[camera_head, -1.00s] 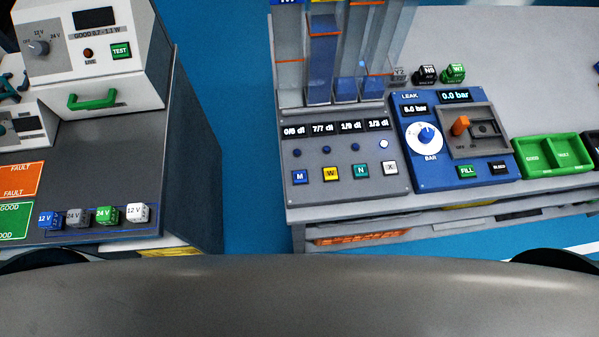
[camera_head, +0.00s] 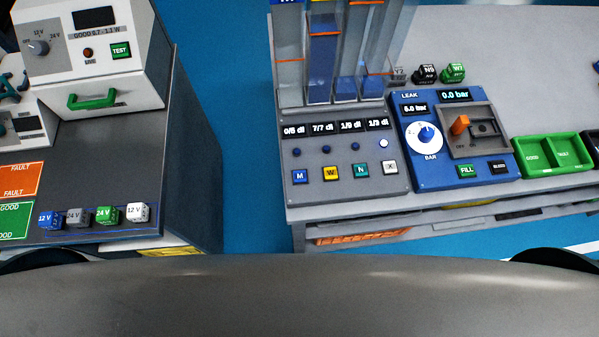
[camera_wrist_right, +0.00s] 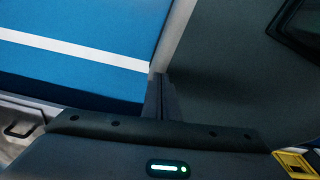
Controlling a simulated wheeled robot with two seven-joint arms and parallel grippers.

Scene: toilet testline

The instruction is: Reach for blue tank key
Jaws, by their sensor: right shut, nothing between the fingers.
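The blue tank key (camera_head: 299,176), marked M, is the leftmost in the row of keys on the grey tank panel (camera_head: 340,190) in the head view. Yellow W (camera_head: 330,173), teal N (camera_head: 360,170) and white X (camera_head: 390,167) keys sit to its right. Clear tanks (camera_head: 322,60) with blue liquid stand behind the panel. My right gripper (camera_wrist_right: 160,78) shows only in the right wrist view, shut and empty. The blue key is not visible there. No gripper shows in the head view.
Right of the tank panel are a blue leak tester (camera_head: 455,140) and a green tray (camera_head: 552,155). The left bench (camera_head: 130,165) holds a white tester (camera_head: 95,45) and several small cubes. Blue floor (camera_head: 235,130) separates the benches.

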